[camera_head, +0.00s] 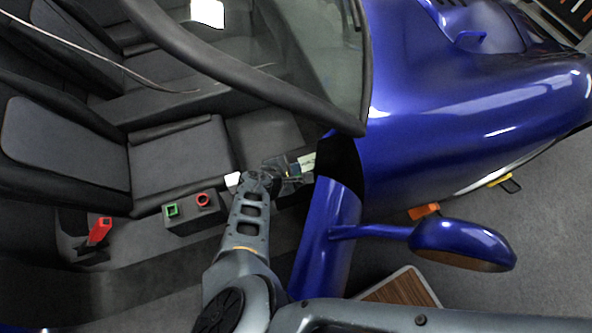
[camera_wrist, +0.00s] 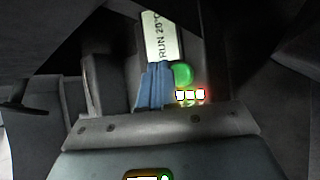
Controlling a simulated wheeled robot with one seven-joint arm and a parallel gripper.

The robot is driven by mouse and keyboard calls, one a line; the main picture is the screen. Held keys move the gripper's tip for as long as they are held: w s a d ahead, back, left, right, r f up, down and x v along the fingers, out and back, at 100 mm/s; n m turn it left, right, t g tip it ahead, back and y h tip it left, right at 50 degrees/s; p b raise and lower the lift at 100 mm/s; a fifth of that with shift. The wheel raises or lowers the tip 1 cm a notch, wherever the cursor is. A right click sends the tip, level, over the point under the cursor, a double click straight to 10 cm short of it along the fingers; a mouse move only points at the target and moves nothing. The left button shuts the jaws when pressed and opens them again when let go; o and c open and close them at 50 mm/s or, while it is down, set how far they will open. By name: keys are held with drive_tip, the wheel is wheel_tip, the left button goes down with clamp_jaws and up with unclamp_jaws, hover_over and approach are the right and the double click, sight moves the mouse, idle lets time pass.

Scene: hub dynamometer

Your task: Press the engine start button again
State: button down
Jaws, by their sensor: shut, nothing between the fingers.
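In the wrist view a round green button or lamp (camera_wrist: 183,75) shows just right of my gripper (camera_wrist: 152,70), whose blue-grey fingers are together and empty. I cannot tell whether the fingertips touch anything. A pale label (camera_wrist: 161,37) reading "RUN 20" and more lies just beyond the tips. Which control is the engine start button is not certain. In the head view my gripper (camera_head: 290,178) reaches into the footwell below the dashboard of the blue car. The green round part is hidden there, but the pale label (camera_head: 307,163) shows.
A grey box with a green button (camera_head: 172,210) and a red button (camera_head: 203,199) sits beside the seat (camera_head: 180,158). A red handle (camera_head: 100,230) stands left of it.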

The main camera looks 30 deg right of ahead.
wheel_tip(320, 180, up, 5)
drive_tip(key=p, duration=0.3)
drive_tip(key=shift+f, duration=0.1)
idle(0.8)
